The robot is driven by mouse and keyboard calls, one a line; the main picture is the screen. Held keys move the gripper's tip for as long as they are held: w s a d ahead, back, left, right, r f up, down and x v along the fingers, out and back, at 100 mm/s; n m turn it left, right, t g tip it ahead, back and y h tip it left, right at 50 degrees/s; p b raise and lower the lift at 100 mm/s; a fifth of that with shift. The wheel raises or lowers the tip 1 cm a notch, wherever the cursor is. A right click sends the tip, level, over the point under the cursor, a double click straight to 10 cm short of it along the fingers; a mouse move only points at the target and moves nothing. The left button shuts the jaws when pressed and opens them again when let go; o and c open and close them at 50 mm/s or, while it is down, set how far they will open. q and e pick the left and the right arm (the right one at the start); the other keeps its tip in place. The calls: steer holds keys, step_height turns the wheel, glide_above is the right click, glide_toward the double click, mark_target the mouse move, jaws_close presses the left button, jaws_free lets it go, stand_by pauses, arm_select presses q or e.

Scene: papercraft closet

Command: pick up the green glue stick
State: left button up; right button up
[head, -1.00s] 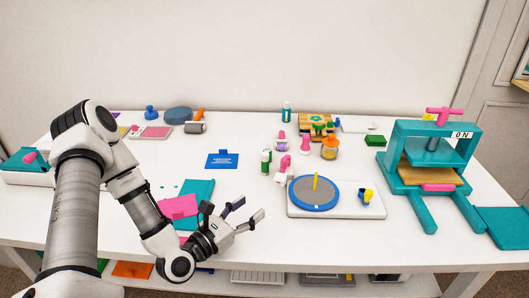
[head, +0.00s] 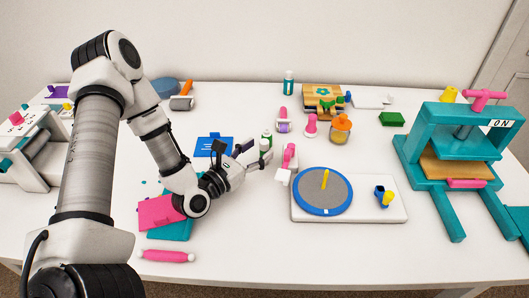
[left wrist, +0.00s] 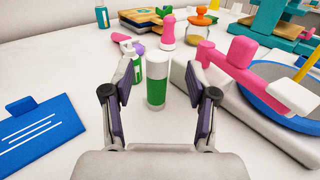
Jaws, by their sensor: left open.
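The green glue stick (left wrist: 156,90), a white tube with a green band, stands upright on the white table. In the left wrist view it is between the two fingers of my left gripper (left wrist: 159,97), with gaps on both sides. In the head view the glue stick (head: 264,146) is partly hidden at the fingertips of my left gripper (head: 254,153). The gripper is open and empty. My right gripper is not in view.
A second green-and-white bottle (left wrist: 133,62) stands just behind the glue stick. A pink-and-white tool (head: 289,158) and the blue turntable (head: 302,206) are to the right. A blue card (left wrist: 39,131) lies to the left.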

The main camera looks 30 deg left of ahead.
mark_target(261, 147)
arm_select(q)
steer(key=w, duration=0.4)
steer(key=shift+d+f, duration=0.1)
steer(key=shift+s, duration=0.15)
steer(key=c, duration=1.1)
jaws_close()
